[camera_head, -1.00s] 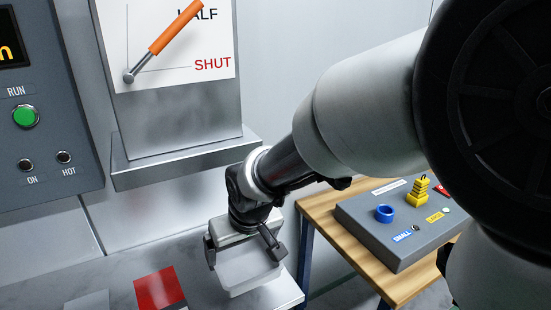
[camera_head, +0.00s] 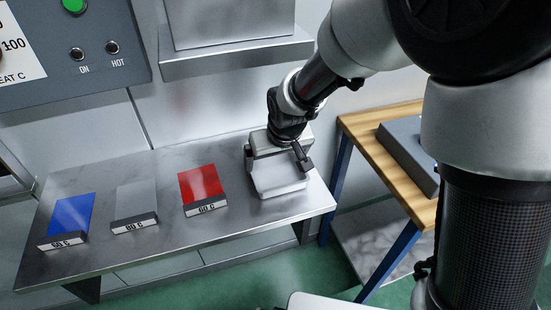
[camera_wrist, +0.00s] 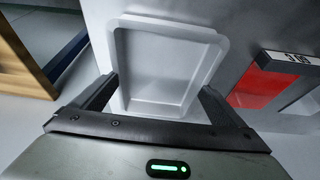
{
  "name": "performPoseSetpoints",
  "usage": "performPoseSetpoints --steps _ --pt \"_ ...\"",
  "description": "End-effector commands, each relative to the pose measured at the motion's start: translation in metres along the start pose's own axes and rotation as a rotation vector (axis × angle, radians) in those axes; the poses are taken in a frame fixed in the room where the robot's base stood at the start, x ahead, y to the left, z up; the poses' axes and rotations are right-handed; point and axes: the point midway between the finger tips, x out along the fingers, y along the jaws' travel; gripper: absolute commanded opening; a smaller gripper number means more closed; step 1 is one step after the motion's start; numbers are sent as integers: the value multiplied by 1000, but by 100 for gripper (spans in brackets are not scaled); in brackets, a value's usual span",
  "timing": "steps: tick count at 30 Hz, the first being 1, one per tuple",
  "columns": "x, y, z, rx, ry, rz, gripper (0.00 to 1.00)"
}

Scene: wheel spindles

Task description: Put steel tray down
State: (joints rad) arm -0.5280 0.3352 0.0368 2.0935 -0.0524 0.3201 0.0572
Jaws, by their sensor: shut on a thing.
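The steel tray (camera_head: 280,181) is a pale, shallow, rounded rectangular dish at the right end of the steel bench (camera_head: 150,252). My gripper (camera_head: 276,160) is shut on it, with one dark finger at each side. In the wrist view the tray (camera_wrist: 165,62) lies between the two fingers of my gripper (camera_wrist: 160,92), its hollow looks empty and its near part is hidden by the gripper. The tray is over or on the bench; I cannot tell whether it touches the surface.
Left of the tray, a red pad (camera_head: 202,184), a grey pad (camera_head: 135,202) and a blue pad (camera_head: 70,216) with labels lie on the bench. A wooden table (camera_head: 385,160) with a grey box (camera_head: 408,155) stands to the right. A metal ledge (camera_head: 235,55) juts out above.

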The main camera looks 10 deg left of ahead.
Motion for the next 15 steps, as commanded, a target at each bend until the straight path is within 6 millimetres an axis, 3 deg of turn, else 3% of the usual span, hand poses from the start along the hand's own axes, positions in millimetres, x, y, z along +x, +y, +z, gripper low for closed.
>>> performPoseSetpoints --steps 5,6,7,15 --pt "4 0 2 0 1 0 68" --pt "4 0 2 0 0 0 97" --pt "3 0 1 0 0 0 100" --pt "0 0 0 0 0 0 100"
